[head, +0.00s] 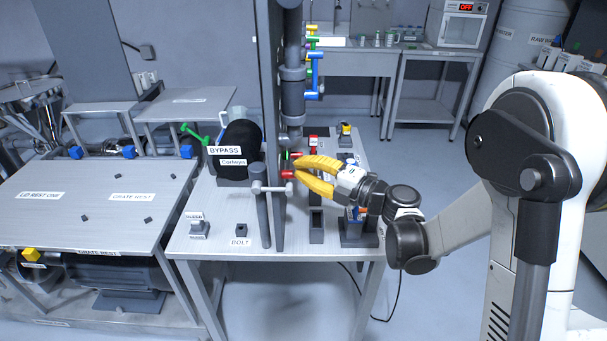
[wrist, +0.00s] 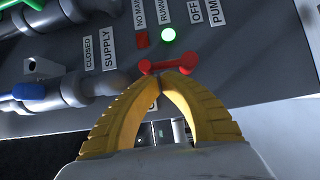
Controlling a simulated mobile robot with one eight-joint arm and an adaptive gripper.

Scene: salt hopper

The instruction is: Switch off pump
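A grey panel shows the label "PUMP" (wrist: 217,13) with "OFF" (wrist: 196,12) beside it. A red handle (wrist: 170,66) lies roughly level below the lamps. My gripper (wrist: 157,80) has its yellow fingertips together just in front of the handle; I cannot tell whether they touch it. In the head view, my gripper (head: 295,170) is at the panel's side, with red parts at its tips.
The upright panel (head: 267,90) stands on a bench (head: 210,240) with a black "BYPASS" drum (head: 238,145) to its left. In the wrist view, pipes with a blue part (wrist: 28,91) and the "SUPPLY" label (wrist: 108,48) are left of the handle. Small blocks stand on the bench near my arm.

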